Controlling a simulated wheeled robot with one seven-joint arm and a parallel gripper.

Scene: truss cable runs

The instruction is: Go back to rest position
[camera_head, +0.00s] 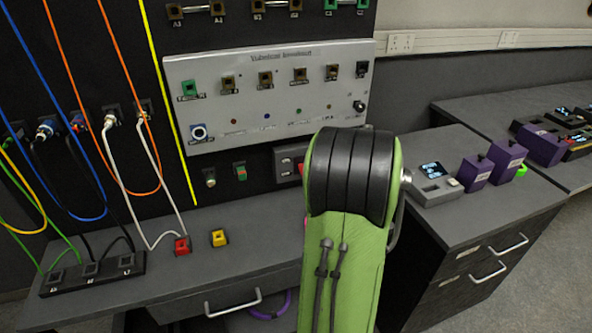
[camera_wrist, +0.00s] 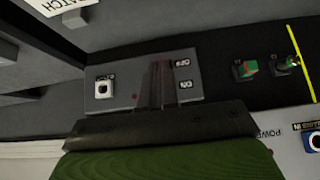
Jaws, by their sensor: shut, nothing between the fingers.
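My gripper (camera_wrist: 155,85) shows in the wrist view as two thin, dark fingers close together, with nothing between them. They stand over a small grey switch plate (camera_wrist: 127,88) that has a white-framed button and small labels. I cannot tell whether the fingertips touch the plate. In the head view my green and black arm stands upright in front of the bench, and my gripper is hidden behind it. The same plate shows partly beside the arm in the head view (camera_head: 285,163).
The grey connector panel (camera_head: 270,140) is on the dark wall, with cables hanging at left. A red block (camera_head: 182,246) and yellow block (camera_head: 219,238) sit on the left bench. Purple boxes (camera_head: 476,173) and a small device (camera_head: 433,184) stand on the right bench. Floor shows at right.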

